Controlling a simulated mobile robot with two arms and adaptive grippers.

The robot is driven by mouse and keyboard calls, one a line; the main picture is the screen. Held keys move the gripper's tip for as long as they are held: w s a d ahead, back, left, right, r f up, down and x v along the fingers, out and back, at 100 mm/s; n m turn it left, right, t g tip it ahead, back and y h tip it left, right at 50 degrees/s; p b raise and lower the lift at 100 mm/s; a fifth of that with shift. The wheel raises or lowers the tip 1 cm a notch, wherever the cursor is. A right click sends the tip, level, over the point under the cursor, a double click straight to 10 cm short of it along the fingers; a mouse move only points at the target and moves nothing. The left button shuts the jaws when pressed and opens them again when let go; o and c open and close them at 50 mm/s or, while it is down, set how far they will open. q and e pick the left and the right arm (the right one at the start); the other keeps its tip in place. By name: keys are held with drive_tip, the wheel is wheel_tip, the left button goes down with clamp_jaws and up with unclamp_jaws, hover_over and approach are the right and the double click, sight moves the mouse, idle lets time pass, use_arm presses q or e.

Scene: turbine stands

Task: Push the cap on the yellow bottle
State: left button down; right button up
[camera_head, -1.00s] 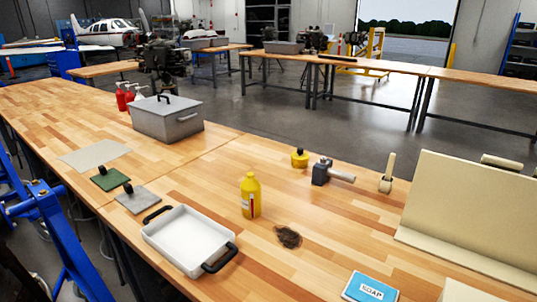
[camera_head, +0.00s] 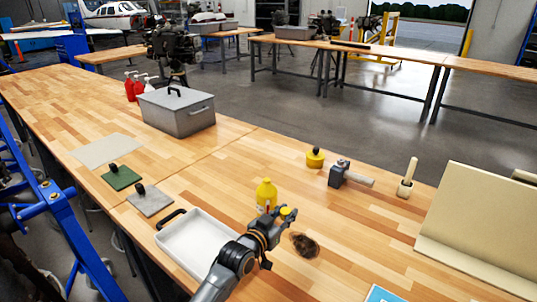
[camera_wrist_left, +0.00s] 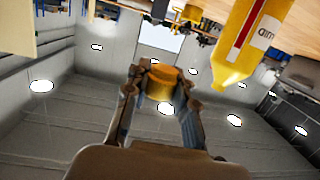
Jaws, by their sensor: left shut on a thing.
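The yellow bottle (camera_head: 266,191) stands upright on the wooden workbench in the head view, partly hidden behind my left gripper. My left gripper (camera_head: 280,221) is shut on a small yellow cap (camera_head: 288,213), just right of the bottle in the picture. In the left wrist view the cap (camera_wrist_left: 160,83) sits between the two fingertips of the gripper (camera_wrist_left: 160,76). The bottle (camera_wrist_left: 250,40) shows there upside down at the upper right, its neck end apart from the cap. My right gripper is not in view.
A white tray (camera_head: 175,244) is left of my left arm, and a brown tuft (camera_head: 305,245) lies right of the gripper. A yellow object with a black knob (camera_head: 315,158), a mallet (camera_head: 348,175) and a grey toolbox (camera_head: 179,118) stand farther back.

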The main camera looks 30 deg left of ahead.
use_arm(q)
wheel_tip(320, 180, up, 9)
drive_tip(key=n+y+p, duration=0.1)
drive_tip(key=n+y, duration=0.1)
hover_over(267, 184)
drive_tip(key=shift+w+a, duration=0.1)
drive_tip(key=shift+a, duration=0.05)
wheel_tip(267, 184, down, 3)
drive_tip(key=b, duration=0.3)
drive_tip(key=shift+f+b, duration=0.4)
drive_tip(key=shift+f, duration=0.4)
drive_tip(key=shift+f+m, duration=0.15)
drive_tip(key=shift+m, duration=0.25)
drive_tip(key=shift+f+h, duration=0.1)
drive_tip(key=shift+h, duration=0.2)
drive_tip(key=shift+f, duration=0.2)
drive_tip(key=shift+f, duration=0.25)
drive_tip(key=shift+b, duration=0.3)
drive_tip(key=shift+f, duration=0.4)
